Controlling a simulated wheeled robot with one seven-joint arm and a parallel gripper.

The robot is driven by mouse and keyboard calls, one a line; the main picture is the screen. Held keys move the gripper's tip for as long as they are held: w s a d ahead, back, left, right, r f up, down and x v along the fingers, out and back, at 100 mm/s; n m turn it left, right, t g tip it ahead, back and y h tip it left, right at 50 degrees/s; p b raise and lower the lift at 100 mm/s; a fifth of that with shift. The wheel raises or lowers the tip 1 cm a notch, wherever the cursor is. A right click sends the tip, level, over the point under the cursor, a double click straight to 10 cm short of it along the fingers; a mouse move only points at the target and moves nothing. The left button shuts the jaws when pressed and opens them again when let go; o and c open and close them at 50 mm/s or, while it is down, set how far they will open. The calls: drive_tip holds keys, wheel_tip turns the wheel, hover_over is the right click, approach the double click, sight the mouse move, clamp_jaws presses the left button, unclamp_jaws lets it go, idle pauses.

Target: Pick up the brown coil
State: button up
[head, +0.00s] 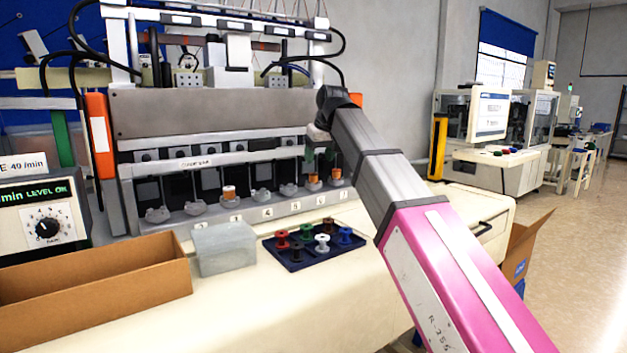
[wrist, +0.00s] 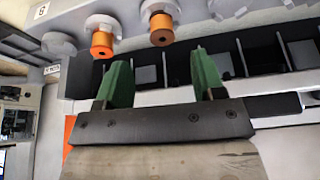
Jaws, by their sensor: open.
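The brown coil (wrist: 161,37) sits on a pale round holder in the upper middle of the wrist view. In the wrist view the brown coil lies just above the gap between the fingertips, apart from both. In the head view the fingers are partly hidden among the machine parts.
Another orange coil (head: 229,192) sits farther left on the machine. A dark tray (head: 283,259) with several coloured spools, a grey box (head: 222,249) and a cardboard box (head: 90,293) stand on the bench. Dark slots and walls of the machine lie close around the fingers.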

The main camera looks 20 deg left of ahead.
sight(314, 173)
drive_tip(key=shift+x, duration=3.25)
drive_tip(key=shift+a, duration=0.15)
drive_tip(key=c, duration=1)
